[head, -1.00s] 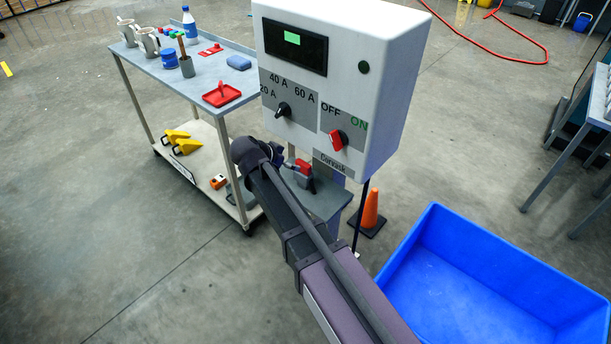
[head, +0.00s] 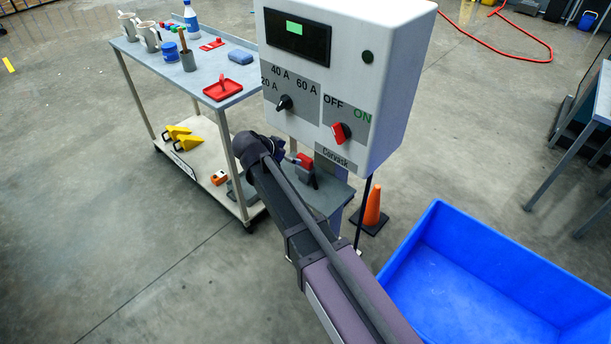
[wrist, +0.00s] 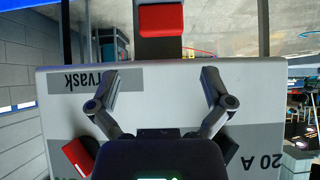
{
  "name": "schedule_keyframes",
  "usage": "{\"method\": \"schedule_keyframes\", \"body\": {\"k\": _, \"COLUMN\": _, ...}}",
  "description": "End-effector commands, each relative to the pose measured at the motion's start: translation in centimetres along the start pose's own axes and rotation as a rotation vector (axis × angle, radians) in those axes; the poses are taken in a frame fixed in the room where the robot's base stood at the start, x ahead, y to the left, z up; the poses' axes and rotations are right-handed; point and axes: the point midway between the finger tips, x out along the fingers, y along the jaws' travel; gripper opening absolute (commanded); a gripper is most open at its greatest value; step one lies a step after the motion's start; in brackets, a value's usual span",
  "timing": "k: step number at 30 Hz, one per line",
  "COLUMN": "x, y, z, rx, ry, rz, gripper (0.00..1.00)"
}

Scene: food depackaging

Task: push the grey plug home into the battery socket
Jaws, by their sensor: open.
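A red block (head: 305,160) with dark grey parts (head: 313,179) sits above a small grey shelf under the white charger box, just past my wrist in the head view. The red block also shows at the top centre of the wrist view (wrist: 161,20), with a dark piece below it. I cannot tell which grey part is the plug, nor whether it touches the socket. My gripper (wrist: 160,78) is open and empty in the wrist view, its fingers spread wide, with the red block beyond and between them. In the head view my arm mostly hides it.
The white charger box (head: 340,75) with a black knob (head: 284,102) and a red switch (head: 340,132) stands close above my wrist. A cart (head: 205,75) with small items stands at left. An orange cone (head: 372,207) and a blue bin (head: 480,290) are at right.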

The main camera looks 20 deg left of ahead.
Motion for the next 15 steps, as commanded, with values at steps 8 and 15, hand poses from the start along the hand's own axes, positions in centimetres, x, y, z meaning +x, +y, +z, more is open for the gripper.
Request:
{"method": "schedule_keyframes", "body": {"k": 8, "x": 3.5, "y": -0.1, "z": 0.3, "rx": 0.001, "ry": 0.0, "rz": 0.0, "gripper": 1.0}}
{"method": "schedule_keyframes", "body": {"k": 15, "x": 5.3, "y": -0.1, "z": 0.2, "rx": 0.0, "ry": 0.0, "rz": 0.0, "gripper": 1.0}}
